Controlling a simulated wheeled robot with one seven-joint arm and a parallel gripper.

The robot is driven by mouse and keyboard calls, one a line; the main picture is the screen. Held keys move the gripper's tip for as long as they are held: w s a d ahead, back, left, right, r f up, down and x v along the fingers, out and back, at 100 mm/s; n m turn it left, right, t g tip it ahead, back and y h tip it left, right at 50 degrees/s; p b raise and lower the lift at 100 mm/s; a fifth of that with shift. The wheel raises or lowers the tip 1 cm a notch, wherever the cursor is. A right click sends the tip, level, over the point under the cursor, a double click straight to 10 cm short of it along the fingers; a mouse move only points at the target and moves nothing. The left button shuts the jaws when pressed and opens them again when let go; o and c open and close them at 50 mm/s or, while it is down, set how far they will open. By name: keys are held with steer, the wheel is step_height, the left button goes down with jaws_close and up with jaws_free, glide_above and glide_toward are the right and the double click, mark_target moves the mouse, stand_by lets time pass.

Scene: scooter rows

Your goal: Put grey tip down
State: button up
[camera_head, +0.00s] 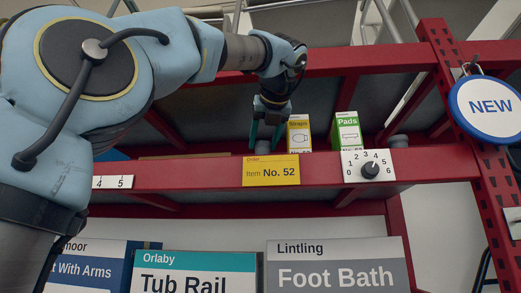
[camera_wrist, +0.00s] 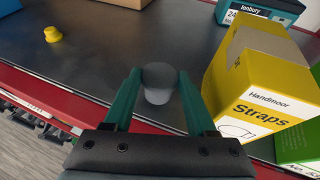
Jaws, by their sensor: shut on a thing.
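The grey tip (camera_wrist: 159,82) is a dark grey rounded piece between the two green fingers of my gripper (camera_wrist: 158,100) in the wrist view. The fingers are shut on it. It is over the dark shelf surface near the front edge; I cannot tell whether it touches the shelf. In the head view my gripper (camera_head: 267,133) is at the shelf, behind the yellow label and left of the Straps box. The grey piece shows only partly there, above the label.
The yellow Straps box (camera_wrist: 262,85) stands close to the right of my gripper, with a green Pads box (camera_head: 346,130) beyond it. Another grey tip (camera_head: 398,141) is behind the dial. A yellow tip (camera_wrist: 52,34) lies left on the shelf (camera_wrist: 100,50).

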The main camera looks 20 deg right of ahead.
mark_target(261, 152)
steer(key=w, duration=0.1)
steer(key=w+p, duration=0.1)
steer(key=w, duration=0.2)
steer(key=shift+w+d+p, duration=0.25)
steer(key=shift+d+p, duration=0.05)
steer(key=shift+d, duration=0.1)
steer(key=shift+s+f, duration=0.15)
steer(key=shift+f, duration=0.3)
steer(key=shift+s+f, duration=0.1)
steer(key=shift+f, duration=0.25)
steer(key=o, duration=1.4)
steer(key=shift+c, duration=0.2)
